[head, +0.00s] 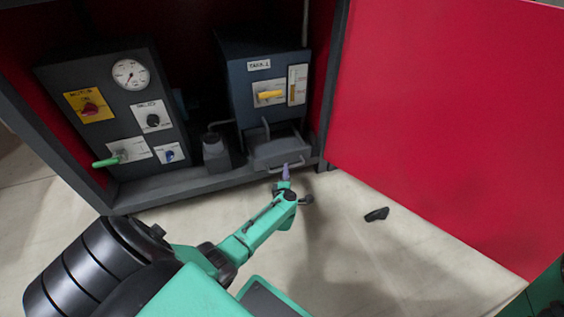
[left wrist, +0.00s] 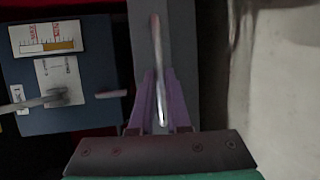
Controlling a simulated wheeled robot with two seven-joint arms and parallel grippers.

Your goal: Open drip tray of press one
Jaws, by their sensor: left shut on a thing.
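The drip tray (head: 281,152) is a grey shallow box under the dark blue unit (head: 262,85) on the right side of the cabinet. A pale bar handle (head: 299,163) runs along its front. My left gripper (head: 286,172) reaches up to this handle from below. In the left wrist view, the purple fingers of my left gripper (left wrist: 161,105) are shut on the handle (left wrist: 157,45), which runs lengthwise between them. The tray's slide position is hard to judge. My right gripper is not in view.
A dark panel (head: 120,105) with a gauge, knobs and a green lever stands at the left. A small dark container (head: 215,152) is beside the tray. The red door (head: 440,110) stands open at the right. A black object (head: 376,214) lies on the pale floor.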

